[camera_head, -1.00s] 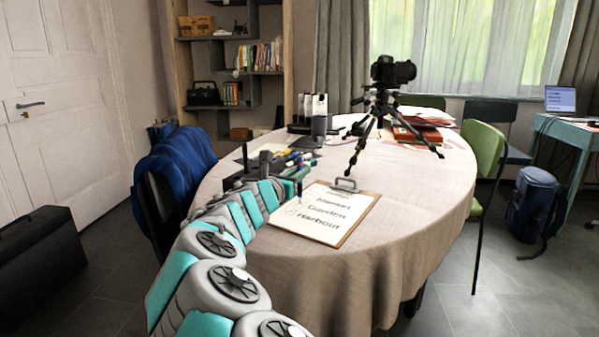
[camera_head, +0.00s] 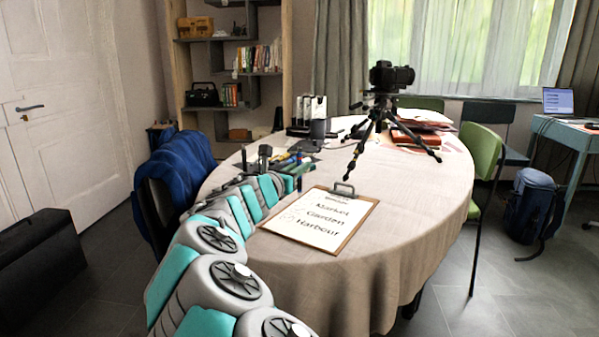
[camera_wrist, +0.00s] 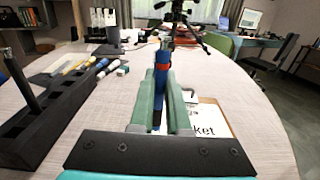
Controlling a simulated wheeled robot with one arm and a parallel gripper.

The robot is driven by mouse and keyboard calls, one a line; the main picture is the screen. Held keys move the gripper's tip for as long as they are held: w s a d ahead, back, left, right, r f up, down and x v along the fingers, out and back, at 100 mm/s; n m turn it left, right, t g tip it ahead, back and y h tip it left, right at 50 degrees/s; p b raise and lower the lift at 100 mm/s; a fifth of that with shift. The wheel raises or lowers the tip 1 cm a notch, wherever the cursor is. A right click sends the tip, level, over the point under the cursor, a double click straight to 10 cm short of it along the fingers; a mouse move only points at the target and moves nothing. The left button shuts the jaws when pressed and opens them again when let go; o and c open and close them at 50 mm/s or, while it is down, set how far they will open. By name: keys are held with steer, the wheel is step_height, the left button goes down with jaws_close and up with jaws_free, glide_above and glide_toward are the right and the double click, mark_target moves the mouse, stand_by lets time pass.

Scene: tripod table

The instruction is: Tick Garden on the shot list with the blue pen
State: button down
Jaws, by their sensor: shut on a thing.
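The shot list is a white sheet on a brown clipboard (camera_head: 375,203) lying on the round table. It reads Market, Garden (camera_head: 325,226) and Harbour. Faint marks show left of the words, too small to read as ticks or boxes. My gripper (camera_head: 298,172) is at the far left of the clipboard, above the table. In the wrist view my gripper (camera_wrist: 160,100) is shut on the blue pen (camera_wrist: 161,68), held roughly upright between the green fingers. The fingers hide the pen's lower end and most of the list; only "ket" shows beside them.
A long black holder (camera_wrist: 60,115) with a dark upright object stands left of my gripper. Several loose pens (camera_wrist: 85,65) lie beyond it. A tripod with a camera (camera_head: 390,78) stands farther back. The table (camera_head: 425,190) is clear right of the clipboard.

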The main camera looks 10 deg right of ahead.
mark_target(298, 154)
steer(key=shift+r, duration=1.85)
